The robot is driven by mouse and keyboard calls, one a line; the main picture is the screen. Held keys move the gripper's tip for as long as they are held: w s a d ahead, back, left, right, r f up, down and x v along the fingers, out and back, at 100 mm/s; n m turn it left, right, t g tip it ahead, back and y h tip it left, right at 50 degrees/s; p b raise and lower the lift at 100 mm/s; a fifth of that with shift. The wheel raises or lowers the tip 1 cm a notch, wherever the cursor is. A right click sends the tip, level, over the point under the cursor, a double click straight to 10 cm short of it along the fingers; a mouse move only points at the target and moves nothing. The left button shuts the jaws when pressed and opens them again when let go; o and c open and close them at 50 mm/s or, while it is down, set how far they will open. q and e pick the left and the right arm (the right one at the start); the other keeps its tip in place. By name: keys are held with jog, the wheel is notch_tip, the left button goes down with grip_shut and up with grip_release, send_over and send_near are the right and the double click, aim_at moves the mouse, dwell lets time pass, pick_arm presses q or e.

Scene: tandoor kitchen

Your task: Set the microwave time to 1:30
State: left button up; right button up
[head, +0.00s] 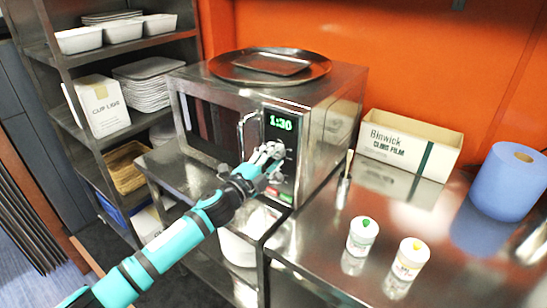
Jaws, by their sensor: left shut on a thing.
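The microwave (335,115) is a steel box on the metal counter, its door closed, with a vertical handle (241,135) beside the control panel. Its green display (281,123) reads 1:30. My left gripper (274,151) is at the control panel below the display, shut on the microwave's knob, which the fingers mostly hide. A green-lit and a red button show low on the panel, below the gripper. My right gripper is not in view.
A round tray (225,70) with a smaller tray lies on the microwave. Right on the counter are a film box (410,140), a blue paper roll (507,185), a brush (344,185) and two white shakers (362,237). Shelves with dishes stand left.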

pick_arm(q)
jog(key=shift+f, duration=0.1)
jog(key=o, duration=1.2)
jog(key=shift+c, duration=0.2)
jog(key=shift+s, duration=0.15)
jog(key=v, duration=1.1)
jog(key=shift+s+a, duration=0.3)
jog(key=shift+f, duration=0.1)
